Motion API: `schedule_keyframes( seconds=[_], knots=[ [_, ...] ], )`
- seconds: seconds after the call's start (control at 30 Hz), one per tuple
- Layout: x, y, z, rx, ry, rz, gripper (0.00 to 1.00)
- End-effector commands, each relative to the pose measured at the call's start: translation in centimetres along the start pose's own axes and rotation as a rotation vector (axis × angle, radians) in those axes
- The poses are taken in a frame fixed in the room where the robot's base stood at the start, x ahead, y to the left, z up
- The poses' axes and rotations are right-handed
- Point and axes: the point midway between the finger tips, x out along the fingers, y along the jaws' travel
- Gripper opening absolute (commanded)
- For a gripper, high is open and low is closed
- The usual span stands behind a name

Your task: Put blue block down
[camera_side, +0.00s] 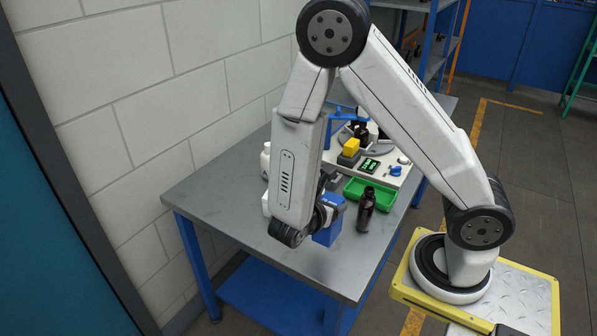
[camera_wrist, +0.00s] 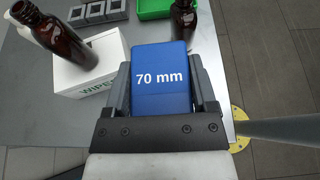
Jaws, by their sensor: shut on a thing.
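The blue block (camera_wrist: 160,85), marked "70 mm", is between the two fingers of my gripper (camera_wrist: 162,92) in the wrist view. My gripper is shut on it. In the side view the blue block (camera_side: 327,232) shows below my wrist, over the near part of the grey table (camera_side: 220,205). I cannot tell whether its underside touches the table. My wrist and forearm hide part of the block and most of the gripper in the side view.
An amber bottle (camera_side: 366,209) stands right of the block, near the green tray (camera_side: 371,193). In the wrist view a white wipes box (camera_wrist: 92,65) and an amber bottle (camera_wrist: 62,38) are close on the left. Bare table lies left and in front.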

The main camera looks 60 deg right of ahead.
Motion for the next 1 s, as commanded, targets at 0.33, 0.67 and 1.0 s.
schedule_keyframes(
  seconds=[0.33,0.67,1.0],
  knots=[
    [1.2,0.0,-2.8,-0.003,-0.001,0.0,0.0],
    [1.5,0.1,-3.7,0.0,-0.001,0.0,0.0],
    [2.1,0.0,-5.0,-0.004,-0.002,0.0,0.0]
  ],
)
